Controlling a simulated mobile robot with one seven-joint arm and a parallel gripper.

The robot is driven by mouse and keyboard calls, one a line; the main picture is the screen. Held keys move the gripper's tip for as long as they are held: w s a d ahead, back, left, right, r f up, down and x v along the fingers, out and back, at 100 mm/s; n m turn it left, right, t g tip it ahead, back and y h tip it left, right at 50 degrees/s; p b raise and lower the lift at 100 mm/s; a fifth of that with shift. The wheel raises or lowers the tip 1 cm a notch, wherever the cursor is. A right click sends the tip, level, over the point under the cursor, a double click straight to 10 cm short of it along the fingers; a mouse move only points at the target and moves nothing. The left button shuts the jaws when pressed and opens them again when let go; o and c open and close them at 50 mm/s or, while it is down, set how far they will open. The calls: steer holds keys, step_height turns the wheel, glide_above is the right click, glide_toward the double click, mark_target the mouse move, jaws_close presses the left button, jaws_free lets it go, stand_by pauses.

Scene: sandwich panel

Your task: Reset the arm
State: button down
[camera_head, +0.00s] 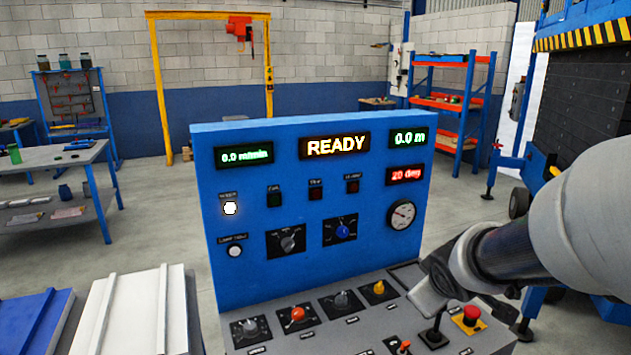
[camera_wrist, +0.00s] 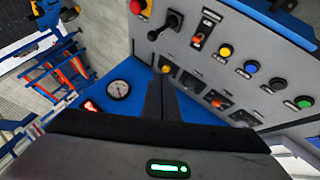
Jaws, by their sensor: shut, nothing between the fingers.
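My arm reaches in from the right in the head view, with my gripper (camera_head: 428,292) above the right part of the sloped grey console. In the wrist view the two dark fingers of my gripper (camera_wrist: 161,84) are together, with nothing visible between them. The blue panel (camera_head: 300,265) stands upright behind the console, and its display reads READY (camera_head: 335,145). Beside the gripper in the head view are a black lever (camera_head: 434,335) and a red mushroom button (camera_head: 471,315). My arm hides part of the console's right side.
Several knobs line the console, among them a red one (camera_head: 298,314) and a yellow one (camera_head: 379,288). A white panel (camera_head: 132,315) and a blue panel (camera_head: 32,322) are at the lower left. A workbench (camera_head: 60,157) stands further back. Open floor lies behind the panel.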

steer(key=s+a+r+m+g+y, duration=0.1)
steer(key=s+a+r+m, duration=0.15)
steer(key=s, duration=0.45)
steer(key=s+a+r+m+g, duration=0.1)
steer(key=s+a+r+m, duration=0.15)
steer(key=s, duration=0.35)
steer(key=s+a+r+m+g+y, duration=0.1)
steer(key=s+a+m, duration=0.1)
steer(key=s+a, duration=0.35)
step_height(320, 180, up, 13)
steer(key=s+d+p, duration=0.1)
steer(key=p, duration=1.1)
steer(key=shift+d+f+p, duration=0.15)
steer(key=shift+d+p, duration=0.2)
steer(key=shift+s, duration=0.1)
